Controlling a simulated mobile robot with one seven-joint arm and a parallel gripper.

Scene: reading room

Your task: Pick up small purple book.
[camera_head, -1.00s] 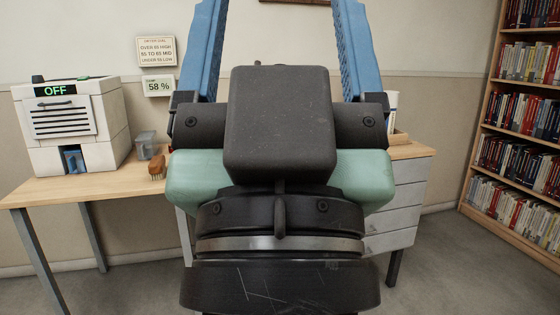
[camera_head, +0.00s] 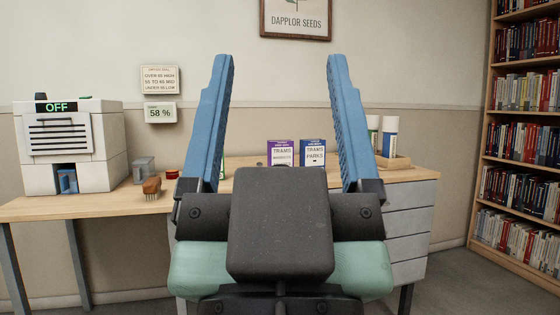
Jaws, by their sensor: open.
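A small purple book (camera_head: 281,152) stands upright on the desk, its cover reading "TRAMS". A blue book (camera_head: 313,153) reading "TRAMS PARKS" stands just to its right. My gripper (camera_head: 281,68) is open and empty, with its two blue fingers pointing up and spread wide. In the picture the purple book shows between the fingers, beyond the gripper. The lower part of the purple book is hidden by my gripper's body.
On the desk (camera_head: 90,206) are a white machine reading "OFF" (camera_head: 70,140), a brush (camera_head: 151,188), a grey container (camera_head: 144,168) and a red tin (camera_head: 172,174). Upright tubes (camera_head: 389,137) stand in a tray (camera_head: 398,163) at right. A bookcase (camera_head: 520,130) fills the far right.

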